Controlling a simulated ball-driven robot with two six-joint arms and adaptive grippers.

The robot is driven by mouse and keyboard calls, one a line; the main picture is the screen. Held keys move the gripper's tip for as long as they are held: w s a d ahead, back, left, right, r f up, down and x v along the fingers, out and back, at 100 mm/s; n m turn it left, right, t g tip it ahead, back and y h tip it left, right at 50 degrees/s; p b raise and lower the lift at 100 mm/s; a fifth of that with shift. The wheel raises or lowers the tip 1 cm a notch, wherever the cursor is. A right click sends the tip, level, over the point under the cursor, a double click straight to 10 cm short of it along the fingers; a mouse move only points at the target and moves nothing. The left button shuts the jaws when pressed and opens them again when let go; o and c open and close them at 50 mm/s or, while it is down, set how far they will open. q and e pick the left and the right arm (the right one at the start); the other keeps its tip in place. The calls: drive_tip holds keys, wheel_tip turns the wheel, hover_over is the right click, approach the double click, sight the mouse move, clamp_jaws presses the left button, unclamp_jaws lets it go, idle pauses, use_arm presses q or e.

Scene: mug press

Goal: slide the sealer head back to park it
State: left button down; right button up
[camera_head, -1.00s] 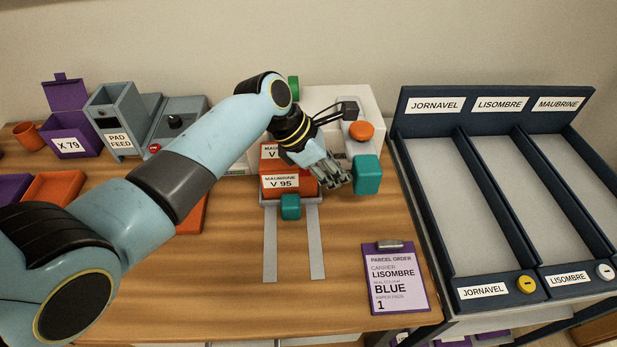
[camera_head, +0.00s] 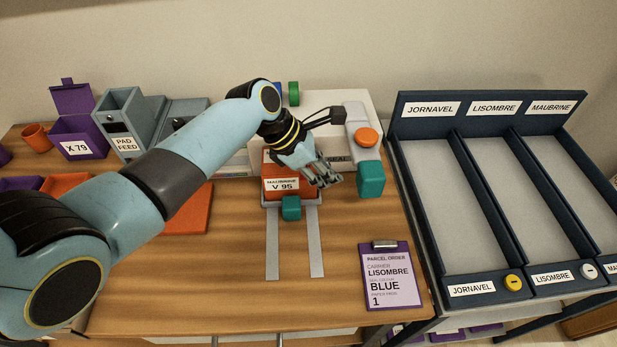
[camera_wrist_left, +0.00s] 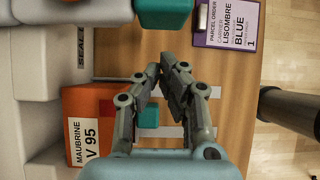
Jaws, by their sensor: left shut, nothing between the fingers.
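The sealer head (camera_head: 355,113) is a grey block with an orange button (camera_head: 366,137) on top and a teal handle (camera_head: 371,180) at its front, on the white sealer at the back of the table. The handle also shows at the top of the left wrist view (camera_wrist_left: 165,14). My left gripper (camera_head: 330,181) is shut and empty, just left of the handle and apart from it. In the left wrist view its fingertips (camera_wrist_left: 168,62) are together below the handle. My forearm hides part of the sealer. My right gripper is not in view.
An orange parcel (camera_head: 283,186) labelled MAUBRINE V 95 sits on a tray with a teal knob (camera_head: 291,208), on two rails. A clipboard (camera_head: 390,275) lies at front right. Carrier lanes (camera_head: 480,190) stand right. A pad feed (camera_head: 122,122) stands left. The front table is clear.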

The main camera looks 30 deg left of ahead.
use_arm(q)
wheel_tip(320, 180, up, 7)
drive_tip(key=shift+r, duration=0.2)
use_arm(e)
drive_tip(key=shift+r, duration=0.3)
use_arm(q)
drive_tip(key=shift+s+f, duration=0.1)
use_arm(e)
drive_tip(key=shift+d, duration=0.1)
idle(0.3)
